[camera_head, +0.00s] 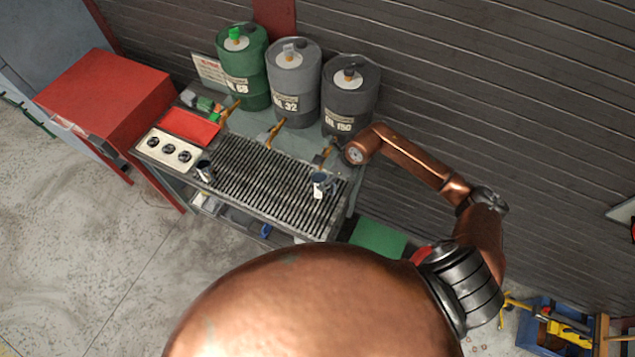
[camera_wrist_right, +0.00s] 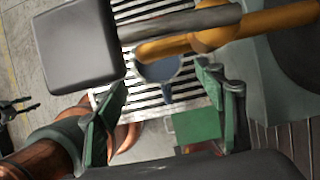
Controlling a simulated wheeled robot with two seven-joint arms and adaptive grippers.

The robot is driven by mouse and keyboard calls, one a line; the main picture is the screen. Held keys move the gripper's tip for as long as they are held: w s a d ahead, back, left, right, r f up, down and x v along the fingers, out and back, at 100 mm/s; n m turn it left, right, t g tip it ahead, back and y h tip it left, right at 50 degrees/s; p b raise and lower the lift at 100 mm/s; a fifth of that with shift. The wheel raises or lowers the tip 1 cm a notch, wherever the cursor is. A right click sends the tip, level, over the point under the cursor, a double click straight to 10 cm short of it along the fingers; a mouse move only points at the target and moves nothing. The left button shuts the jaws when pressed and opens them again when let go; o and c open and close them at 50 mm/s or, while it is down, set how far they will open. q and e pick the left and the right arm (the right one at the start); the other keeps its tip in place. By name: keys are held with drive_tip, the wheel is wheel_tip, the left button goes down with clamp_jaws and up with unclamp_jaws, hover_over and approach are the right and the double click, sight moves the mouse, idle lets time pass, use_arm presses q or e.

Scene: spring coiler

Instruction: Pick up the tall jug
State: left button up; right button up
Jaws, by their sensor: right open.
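Two small dark blue-grey jugs stand on the slatted grate of the bench. One jug (camera_head: 318,190) is at the right end, and the other jug (camera_head: 204,170) is at the left end; I cannot tell for sure which is taller. My right gripper (camera_head: 332,184) is by the right-hand jug, partly hidden in the head view. In the wrist view, my right gripper (camera_wrist_right: 165,104) is open, its green-padded fingers apart. A jug (camera_wrist_right: 160,70) shows beyond and between them, not gripped, its top partly covered by an orange tap.
A green drum (camera_head: 243,65), a grey drum (camera_head: 293,85) and a darker drum (camera_head: 350,95) stand behind the grate (camera_head: 260,180), with orange taps reaching over it. A red cabinet (camera_head: 105,100) is at the left. A green box (camera_head: 378,238) sits by the bench's right end.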

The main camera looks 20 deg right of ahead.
sight(323, 180)
use_arm(q)
drive_tip(key=s+r+p, duration=0.2)
drive_tip(key=s, duration=0.4)
use_arm(e)
drive_tip(key=x, duration=0.4)
drive_tip(key=shift+w+f, duration=0.1)
drive_tip(key=shift+f, duration=0.5)
drive_tip(key=shift+a+r, duration=0.1)
drive_tip(key=shift+w, duration=0.15)
drive_tip(key=c, duration=1.6)
use_arm(q)
drive_tip(key=w, duration=0.5)
drive_tip(key=shift+w+f, duration=0.1)
use_arm(e)
clamp_jaws()
